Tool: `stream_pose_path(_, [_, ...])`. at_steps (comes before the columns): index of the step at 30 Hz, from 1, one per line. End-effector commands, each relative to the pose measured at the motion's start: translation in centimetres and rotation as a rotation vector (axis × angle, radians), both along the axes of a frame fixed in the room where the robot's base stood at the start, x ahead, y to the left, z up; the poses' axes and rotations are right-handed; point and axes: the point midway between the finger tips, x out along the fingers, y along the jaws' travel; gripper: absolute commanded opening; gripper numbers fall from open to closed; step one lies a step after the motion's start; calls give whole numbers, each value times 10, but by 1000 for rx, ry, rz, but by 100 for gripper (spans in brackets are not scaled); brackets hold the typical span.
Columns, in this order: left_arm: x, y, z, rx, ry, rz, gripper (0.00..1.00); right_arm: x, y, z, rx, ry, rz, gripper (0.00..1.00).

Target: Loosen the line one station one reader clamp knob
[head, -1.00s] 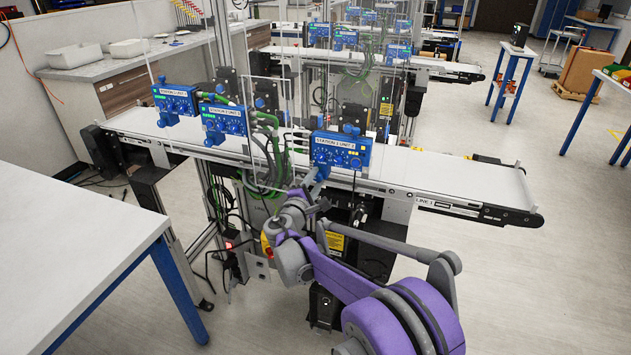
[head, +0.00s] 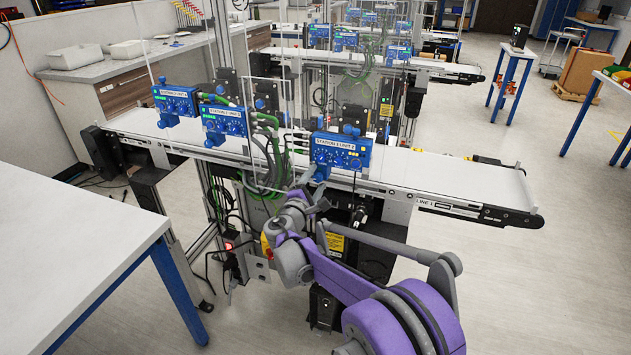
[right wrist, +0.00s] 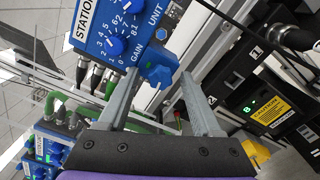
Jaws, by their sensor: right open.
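The station one reader (head: 341,152) is the nearest blue box on the line one conveyor, its label facing me. In the right wrist view its panel (right wrist: 112,28) shows tilted, with a gain dial. A blue lobed clamp knob (right wrist: 156,70) sits at the box's lower edge. My right gripper (right wrist: 160,82) is open, with its two grey fingers pointing at the knob. The left finger's tip is close beside the knob and the right finger's tip is apart from it; contact cannot be told. In the head view my right gripper (head: 312,186) is just below the reader. My left gripper is not in view.
Two more blue readers (head: 224,121) stand left along the white conveyor belt (head: 440,174). Green cables (head: 265,150) hang beside the station one reader. A dark device with a yellow caution label (right wrist: 268,110) is at right in the wrist view. A white table (head: 70,250) is at left.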

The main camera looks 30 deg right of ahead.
Motion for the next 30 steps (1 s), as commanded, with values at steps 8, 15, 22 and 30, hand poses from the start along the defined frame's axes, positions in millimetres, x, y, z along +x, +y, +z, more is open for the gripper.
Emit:
stream_pose_path(8, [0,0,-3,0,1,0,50,-19,24,-1,1,-1,3,66])
stream_pose_path(15, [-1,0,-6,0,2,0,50,-51,61,-1,2,0,3,66])
stream_pose_path(22, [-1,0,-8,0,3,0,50,-68,80,0,1,1,2,66])
stream_pose_path(30, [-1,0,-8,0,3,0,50,-70,82,0,0,0,0,66])
